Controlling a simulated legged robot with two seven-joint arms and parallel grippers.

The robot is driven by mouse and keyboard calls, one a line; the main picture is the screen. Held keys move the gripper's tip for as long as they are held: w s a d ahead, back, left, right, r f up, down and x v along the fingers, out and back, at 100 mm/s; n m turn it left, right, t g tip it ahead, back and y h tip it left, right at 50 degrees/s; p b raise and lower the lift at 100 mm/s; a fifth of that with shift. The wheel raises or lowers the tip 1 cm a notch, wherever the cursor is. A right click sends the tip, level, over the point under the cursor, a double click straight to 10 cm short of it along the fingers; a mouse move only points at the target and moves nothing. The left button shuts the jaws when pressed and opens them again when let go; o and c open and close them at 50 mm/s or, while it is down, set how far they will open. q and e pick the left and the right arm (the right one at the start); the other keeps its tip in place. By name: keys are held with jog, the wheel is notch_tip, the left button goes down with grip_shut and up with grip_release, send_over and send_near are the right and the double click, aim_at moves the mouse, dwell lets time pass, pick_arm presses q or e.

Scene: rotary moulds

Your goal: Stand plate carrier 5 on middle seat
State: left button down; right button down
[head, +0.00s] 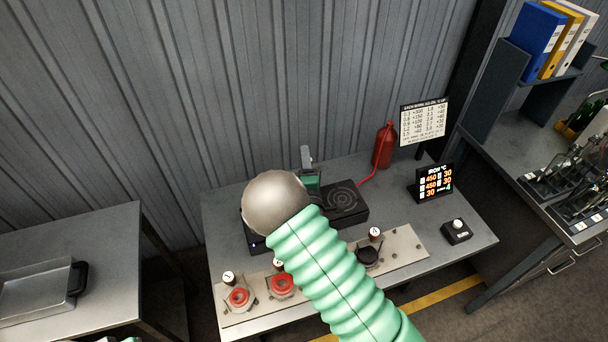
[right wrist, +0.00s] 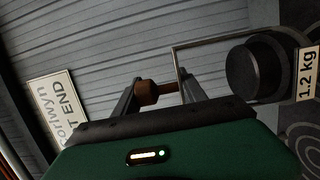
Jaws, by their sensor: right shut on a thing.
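My right gripper (head: 306,159) is partly hidden behind my arm, over the black seat unit (head: 352,214). In the right wrist view its fingers (right wrist: 160,91) are shut on a brown handle (right wrist: 148,92). The handle belongs to a carrier with a wire bail and a black cylindrical body (right wrist: 252,70) marked 1.2 kg; no 5 is readable. Ringed seats (right wrist: 312,150) lie below the body in that view; whether it touches one I cannot tell. In the head view the right seat (head: 342,197) shows bare, and the middle seat is largely hidden. My left gripper is not in view.
A pale rack (head: 404,245) along the table front holds two red carriers (head: 238,298) (head: 283,284) and a black carrier (head: 368,257). A red bottle (head: 384,146), a temperature display (head: 434,183) and a button box (head: 456,232) stand behind and right. A tray (head: 36,292) lies left.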

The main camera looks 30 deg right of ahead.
jog(key=shift+f, duration=0.6)
jog(key=f, duration=0.2)
jog(key=a+f, duration=0.1)
jog(key=f, duration=0.1)
jog(key=shift+a+p, duration=0.1)
jog(key=shift+p, duration=0.3)
jog(key=shift+w+f, duration=0.1)
jog(key=shift+f, duration=0.25)
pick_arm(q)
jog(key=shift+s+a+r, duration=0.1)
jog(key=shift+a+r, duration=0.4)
pick_arm(e)
jog(key=c, duration=1)
grip_release()
jog(key=shift+d+f, duration=0.2)
jog(key=shift+f, duration=0.05)
jog(key=o, duration=0.4)
jog(key=shift+s+d, duration=0.1)
jog(key=shift+s, duration=0.1)
jog(key=shift+c, duration=0.2)
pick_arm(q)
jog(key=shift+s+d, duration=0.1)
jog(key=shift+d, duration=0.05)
pick_arm(e)
jog(key=shift+a, duration=0.2)
